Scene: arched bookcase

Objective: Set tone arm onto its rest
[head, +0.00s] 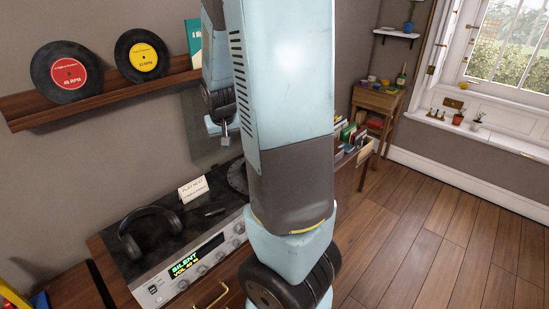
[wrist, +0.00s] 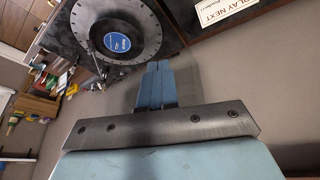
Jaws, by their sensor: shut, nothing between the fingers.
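The turntable's platter (wrist: 145,22) shows at the upper left of the wrist view, with a dotted rim and a blue centre label (wrist: 117,42). A thin pale piece (wrist: 98,66) beside the label may be the tone arm; it is too small to be sure, and I cannot make out its rest. My gripper (wrist: 156,66) is shut and empty, apart from the platter in the picture. In the head view the platter (head: 237,176) is mostly hidden behind my arm.
A silver amplifier (head: 190,272), headphones (head: 150,232) and a "Play next" card (head: 193,189) stand left of the platter. A wall shelf (head: 110,95) holds two records above. Books (head: 350,132) stand beyond my arm. The wooden floor at right is clear.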

